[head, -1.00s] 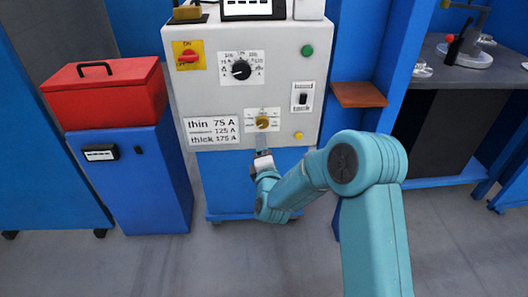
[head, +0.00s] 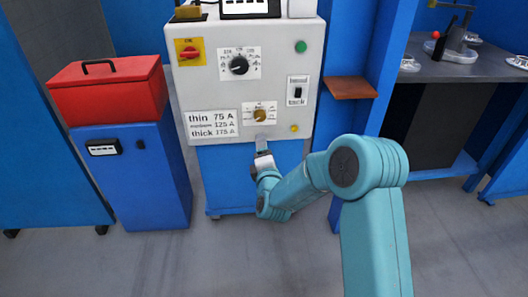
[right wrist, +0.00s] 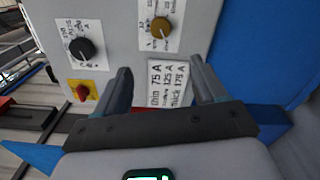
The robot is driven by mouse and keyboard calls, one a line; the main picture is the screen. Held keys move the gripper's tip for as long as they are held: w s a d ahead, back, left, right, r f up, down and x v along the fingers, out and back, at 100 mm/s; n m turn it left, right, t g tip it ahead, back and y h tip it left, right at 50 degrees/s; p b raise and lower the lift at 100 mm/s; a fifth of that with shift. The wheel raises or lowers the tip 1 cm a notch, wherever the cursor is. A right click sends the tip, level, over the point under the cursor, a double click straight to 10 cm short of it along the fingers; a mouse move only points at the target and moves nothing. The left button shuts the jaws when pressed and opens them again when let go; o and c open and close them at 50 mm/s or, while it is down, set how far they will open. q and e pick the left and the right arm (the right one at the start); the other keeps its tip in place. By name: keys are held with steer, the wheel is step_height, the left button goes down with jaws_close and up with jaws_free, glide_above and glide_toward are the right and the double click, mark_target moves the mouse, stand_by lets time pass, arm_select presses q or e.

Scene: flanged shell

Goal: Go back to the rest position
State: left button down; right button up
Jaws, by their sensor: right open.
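My right gripper (head: 262,143) is in front of the lower part of a grey control panel (head: 215,95), just below a brass-coloured knob (head: 260,115). In the right wrist view the same gripper (right wrist: 160,80) has its two fingers spread with nothing between them. The brass knob (right wrist: 160,27) is beyond the fingertips, clear of them. My left gripper is not in the head view.
The panel also has a black dial (head: 239,65), a red switch (head: 189,52) and a thickness label (head: 212,124). A red box (head: 110,90) sits on a blue cabinet (head: 135,180) at left. A brown shelf (head: 350,88) and dark workbench (head: 455,65) are at right. Floor in front is clear.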

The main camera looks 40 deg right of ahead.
steer(key=shift+d, duration=0.1)
stand_by(0.4)
steer(key=s+a+f+g+y, duration=0.35)
steer(key=a+f, duration=0.45)
steer(key=f, duration=0.3)
steer(key=s+a+f+g+y, duration=0.2)
steer(key=s+a+f+y, duration=0.3)
steer(key=a+f, duration=0.45)
steer(key=s+a+f+m+g+y, duration=0.2)
steer(key=s+a+f+m+g, duration=0.25)
steer(key=s, duration=0.45)
steer(key=s+a+f+m+g+y, duration=0.25)
steer(key=s+a+f+m, duration=0.2)
steer(key=s, duration=0.35)
steer(key=s+a+m+g, duration=0.1)
steer(key=s+m+g, duration=0.2)
steer(key=s+m, duration=0.4)
step_height(320, 180, up, 26)
steer(key=w+m+p, duration=0.1)
steer(key=p, duration=2.5)
